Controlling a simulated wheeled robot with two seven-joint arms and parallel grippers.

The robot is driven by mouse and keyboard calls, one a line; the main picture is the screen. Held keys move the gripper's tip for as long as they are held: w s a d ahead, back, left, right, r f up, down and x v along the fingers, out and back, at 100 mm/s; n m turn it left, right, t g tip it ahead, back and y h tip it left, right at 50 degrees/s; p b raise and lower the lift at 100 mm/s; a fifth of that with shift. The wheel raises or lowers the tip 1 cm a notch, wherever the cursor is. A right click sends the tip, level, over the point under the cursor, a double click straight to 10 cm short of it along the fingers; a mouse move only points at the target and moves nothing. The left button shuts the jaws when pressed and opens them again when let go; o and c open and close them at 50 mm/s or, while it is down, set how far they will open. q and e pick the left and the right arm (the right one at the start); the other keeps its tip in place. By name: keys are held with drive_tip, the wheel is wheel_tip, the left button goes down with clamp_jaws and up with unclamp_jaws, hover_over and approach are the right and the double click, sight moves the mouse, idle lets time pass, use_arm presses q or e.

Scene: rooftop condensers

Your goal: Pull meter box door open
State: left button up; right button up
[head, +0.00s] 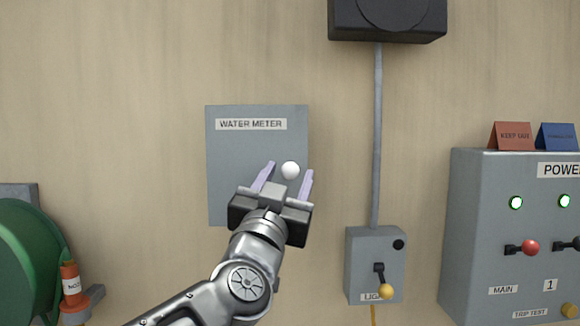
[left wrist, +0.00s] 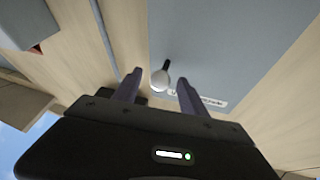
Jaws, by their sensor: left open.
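The meter box door (head: 228,160) is a grey panel on the wall with a "WATER METER" label, and it looks shut. A round white knob (head: 290,170) stands out near its right edge. My left gripper (head: 285,183) is open, with one finger on each side of the knob in the head view. In the left wrist view the knob (left wrist: 160,80) sits between and a little beyond the open fingertips (left wrist: 159,80), on a dark stem. I cannot see the fingers touching it. The grey door (left wrist: 235,45) fills the upper right there. My right gripper is not in view.
A grey light switch box (head: 375,265) with a yellow-tipped lever and a vertical conduit (head: 377,130) are right of the door. A power panel (head: 510,230) stands far right. A green reel (head: 28,250) and an orange bottle-like object (head: 71,285) are at lower left.

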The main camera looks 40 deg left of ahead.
use_arm(q)
drive_tip(key=shift+x, duration=1.05)
drive_tip(key=shift+c, duration=0.3)
clamp_jaws()
idle(0.3)
